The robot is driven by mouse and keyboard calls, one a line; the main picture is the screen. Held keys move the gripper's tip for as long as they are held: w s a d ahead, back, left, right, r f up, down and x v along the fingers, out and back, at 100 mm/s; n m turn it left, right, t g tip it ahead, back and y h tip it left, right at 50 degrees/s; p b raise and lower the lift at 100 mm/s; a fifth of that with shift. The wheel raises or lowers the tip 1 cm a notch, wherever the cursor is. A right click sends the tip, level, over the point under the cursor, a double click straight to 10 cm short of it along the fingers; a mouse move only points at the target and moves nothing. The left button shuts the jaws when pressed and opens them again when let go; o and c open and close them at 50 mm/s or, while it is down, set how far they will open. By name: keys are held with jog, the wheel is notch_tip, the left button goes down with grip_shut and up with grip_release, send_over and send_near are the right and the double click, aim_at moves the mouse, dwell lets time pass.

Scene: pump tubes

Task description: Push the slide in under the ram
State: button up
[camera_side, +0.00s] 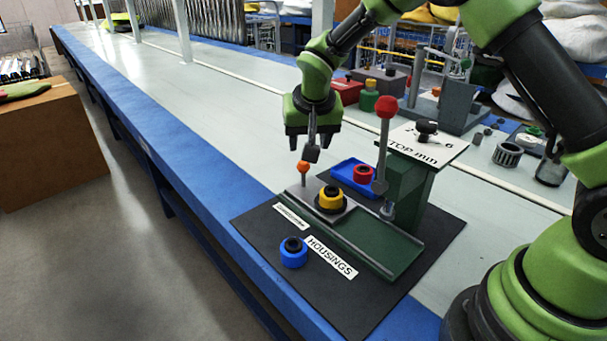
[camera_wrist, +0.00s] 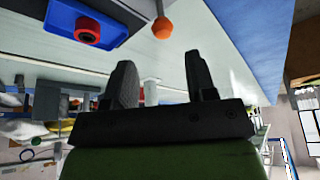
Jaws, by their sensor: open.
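The slide (camera_side: 309,195) is a grey plate at the left end of a green track (camera_side: 378,240) in the side view. An orange ball knob (camera_side: 303,167) stands on a post at its far left end. A yellow housing (camera_side: 331,203) with a black centre sits on the slide. The ram (camera_side: 387,208) hangs from the green press to the right, clear of the housing. My gripper (camera_side: 306,147) is open and empty, just above the orange knob in the side view. In the wrist view, the knob (camera_wrist: 162,29) shows ahead of my parted fingers (camera_wrist: 163,75), not between them.
A red-knobbed lever (camera_side: 385,106) rises beside the press. A blue tray (camera_side: 342,171) with a red housing (camera_side: 363,173) lies behind the track. A blue housing (camera_side: 293,253) stands on the dark mat (camera_side: 350,310) in front. The bench's left stretch is clear.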

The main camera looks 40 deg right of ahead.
aim_at(304, 171)
jog(key=x, duration=1.2)
jog(key=shift+s+a+f, duration=0.1)
jog(key=shift+a+f, duration=0.05)
